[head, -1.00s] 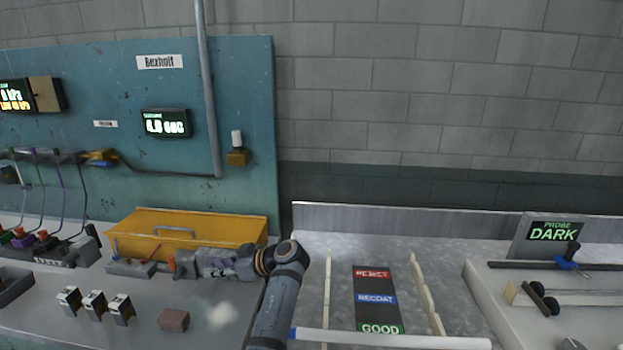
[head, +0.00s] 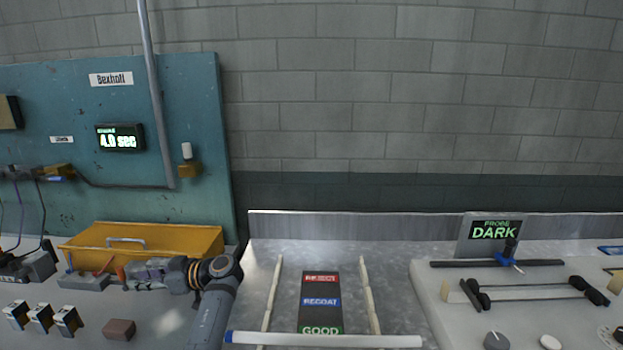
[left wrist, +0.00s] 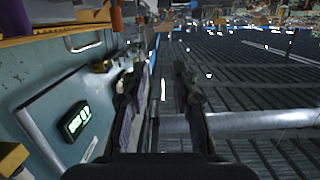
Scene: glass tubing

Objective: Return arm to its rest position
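My left arm (head: 210,310) rises from the bottom of the head view and bends left at a dark joint. My left gripper (head: 148,273) points left, in front of the yellow box (head: 190,240); its fingertips are hard to make out there. In the left wrist view my left gripper (left wrist: 166,70) shows two dark fingers standing apart, with nothing visible held between them. A pale tube with a blue end (head: 325,340) lies crosswise at the bottom of the head view, right of my arm. My right gripper is not in view.
A board marked REJECT, RECOAT and GOOD (head: 320,302) lies between two pale rails. A white station with dark rollers (head: 525,291) and a PROBE DARK sign (head: 492,232) stands at right. Small metal blocks (head: 42,318) and a brown block (head: 119,329) sit left. A teal panel (head: 80,90) stands behind.

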